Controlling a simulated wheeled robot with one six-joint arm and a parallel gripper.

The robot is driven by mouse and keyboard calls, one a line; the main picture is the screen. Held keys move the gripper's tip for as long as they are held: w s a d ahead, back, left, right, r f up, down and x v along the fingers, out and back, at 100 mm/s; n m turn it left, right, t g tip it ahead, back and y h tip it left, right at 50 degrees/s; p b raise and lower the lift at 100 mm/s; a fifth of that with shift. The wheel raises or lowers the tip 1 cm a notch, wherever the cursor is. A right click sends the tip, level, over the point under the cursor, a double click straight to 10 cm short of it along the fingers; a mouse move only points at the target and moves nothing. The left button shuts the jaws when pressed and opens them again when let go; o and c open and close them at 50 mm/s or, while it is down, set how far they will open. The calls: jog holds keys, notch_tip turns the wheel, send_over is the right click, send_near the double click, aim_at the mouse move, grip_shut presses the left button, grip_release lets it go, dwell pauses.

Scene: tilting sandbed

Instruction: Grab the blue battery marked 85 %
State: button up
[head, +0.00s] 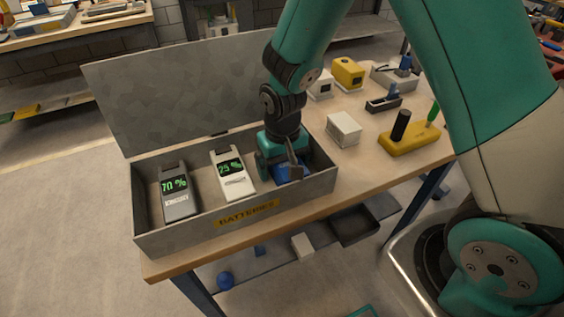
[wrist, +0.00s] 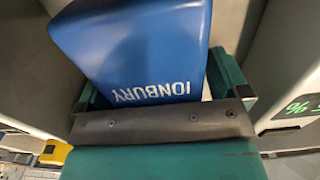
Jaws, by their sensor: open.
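The blue battery (head: 284,174) lies in the right part of the grey batteries box (head: 318,189), mostly hidden by my gripper (head: 283,163) in the head view. The blue battery (wrist: 140,45) shows large in the wrist view, with the word IONBURY upside down on it. Its charge display is not visible in either view. My gripper (wrist: 165,85) is open, with one finger on each side of the blue battery. I cannot tell whether the fingers touch it.
A white battery (head: 233,178) reading 25 % and a dark grey battery (head: 175,195) reading 70 % lie left in the box. The box's raised lid (head: 180,90) stands behind. A white block (head: 343,129) and a yellow holder (head: 416,139) stand to the right on the table.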

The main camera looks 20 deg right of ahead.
jog(key=c, duration=1.6)
jog(key=shift+c, duration=0.5)
jog(key=shift+r, duration=0.2)
